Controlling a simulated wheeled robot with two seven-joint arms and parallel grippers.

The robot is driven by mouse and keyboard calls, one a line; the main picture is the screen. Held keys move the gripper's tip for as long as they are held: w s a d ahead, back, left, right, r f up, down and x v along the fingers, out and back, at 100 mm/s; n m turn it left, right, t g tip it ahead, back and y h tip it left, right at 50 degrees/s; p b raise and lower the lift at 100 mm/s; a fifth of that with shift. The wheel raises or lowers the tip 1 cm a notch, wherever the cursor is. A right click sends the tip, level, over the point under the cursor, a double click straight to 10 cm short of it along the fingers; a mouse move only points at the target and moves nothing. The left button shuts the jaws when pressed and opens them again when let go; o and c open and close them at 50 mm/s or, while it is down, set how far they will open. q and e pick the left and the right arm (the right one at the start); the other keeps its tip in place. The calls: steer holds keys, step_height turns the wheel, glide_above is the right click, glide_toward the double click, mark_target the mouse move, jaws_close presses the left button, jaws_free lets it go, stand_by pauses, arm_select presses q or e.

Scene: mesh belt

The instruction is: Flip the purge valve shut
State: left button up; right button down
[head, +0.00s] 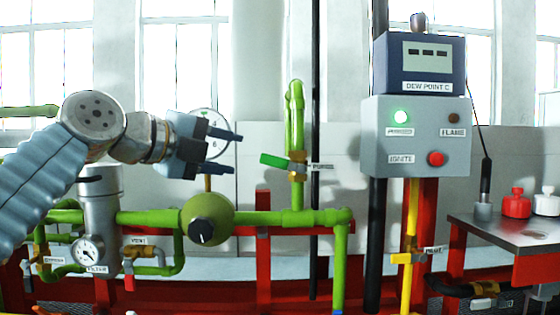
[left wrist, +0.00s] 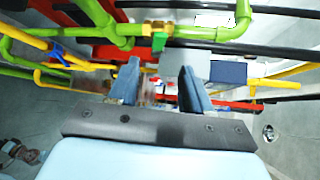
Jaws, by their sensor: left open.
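The purge valve has a brass body (head: 298,168) on a vertical green pipe, beside a white PURGE label (head: 322,167). Its green handle (head: 274,160) sticks out to the left, nearly level and across the pipe. My left gripper (head: 236,153) is open and empty, its fingers pointing right toward the handle with a visible gap in the head view. In the left wrist view, a green handle (left wrist: 159,41) on a brass fitting (left wrist: 157,27) shows just beyond and between the open fingertips (left wrist: 160,66). My right gripper is not in view.
A round gauge (head: 213,123) is partly hidden behind my left gripper. A green regulator with a black knob (head: 202,231) sits below. The grey control box (head: 417,137) is right of the valve. A metal table (head: 500,237) holds red and white bottles.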

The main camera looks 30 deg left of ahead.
mark_target(269, 161)
arm_select(q)
steer(key=p+x, duration=0.2)
steer(key=x, duration=1)
steer(key=shift+w+d, duration=0.1)
steer(key=shift+w, duration=0.05)
jaws_close()
